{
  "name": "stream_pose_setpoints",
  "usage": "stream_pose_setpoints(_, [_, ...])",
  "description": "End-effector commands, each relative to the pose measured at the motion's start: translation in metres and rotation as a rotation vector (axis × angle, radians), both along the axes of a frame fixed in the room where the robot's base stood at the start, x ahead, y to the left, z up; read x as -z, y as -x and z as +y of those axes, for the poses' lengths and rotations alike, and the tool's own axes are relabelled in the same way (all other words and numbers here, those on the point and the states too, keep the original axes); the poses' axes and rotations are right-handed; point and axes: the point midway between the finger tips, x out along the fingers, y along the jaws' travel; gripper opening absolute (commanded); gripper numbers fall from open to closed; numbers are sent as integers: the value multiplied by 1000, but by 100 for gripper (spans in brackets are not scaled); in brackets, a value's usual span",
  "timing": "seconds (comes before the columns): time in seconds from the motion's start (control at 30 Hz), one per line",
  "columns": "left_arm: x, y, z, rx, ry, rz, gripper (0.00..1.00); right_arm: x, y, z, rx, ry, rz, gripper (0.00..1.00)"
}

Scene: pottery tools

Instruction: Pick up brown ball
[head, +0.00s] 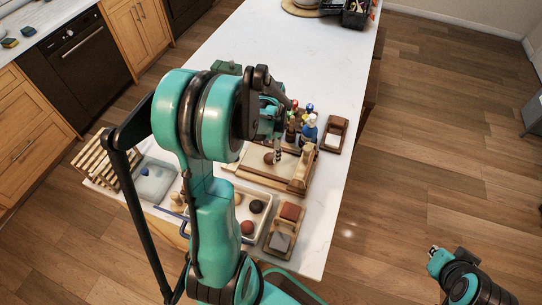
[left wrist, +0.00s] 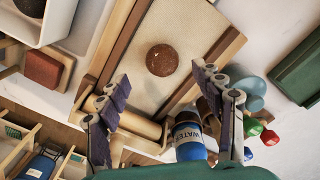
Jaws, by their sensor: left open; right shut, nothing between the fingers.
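The brown ball (head: 269,157) rests on a light canvas-like board with a wooden frame (head: 300,178) on the white counter. In the left wrist view the brown ball (left wrist: 162,60) lies just beyond the fingertips, centred between them. My left gripper (left wrist: 160,78) is open and empty, above the board and pointing at the ball; it also shows, partly hidden by its own arm, in the head view (head: 276,150). My right gripper (head: 434,252) is shut and empty, out over the floor to the right of the counter.
A white tray (head: 268,224) with several balls stands in front of the board. Beside it is a wooden tray (head: 272,248) with a red-brown and a grey block. A blue water bottle (left wrist: 188,140) and other bottles stand close to the board. A wooden roller (left wrist: 135,122) lies at its edge.

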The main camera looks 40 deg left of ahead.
Motion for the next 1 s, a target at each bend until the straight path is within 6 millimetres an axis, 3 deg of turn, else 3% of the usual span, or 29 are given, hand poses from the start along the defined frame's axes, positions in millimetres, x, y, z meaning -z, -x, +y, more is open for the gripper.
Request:
stream_pose_setpoints(0.3, [46,0,2,-1,0,-1,67,12,0,0,0,0,0,0])
stream_pose_setpoints(0.6, [50,1,2,-1,0,-1,67,12,0,0,0,0,0,0])
stream_pose_setpoints(0.8, [50,1,2,-2,0,-1,14,12,0,0,0,0,0,0])
stream_pose_setpoints(1.0, [50,1,2,-2,0,-1,11,12,0,0,0,0,0,0])
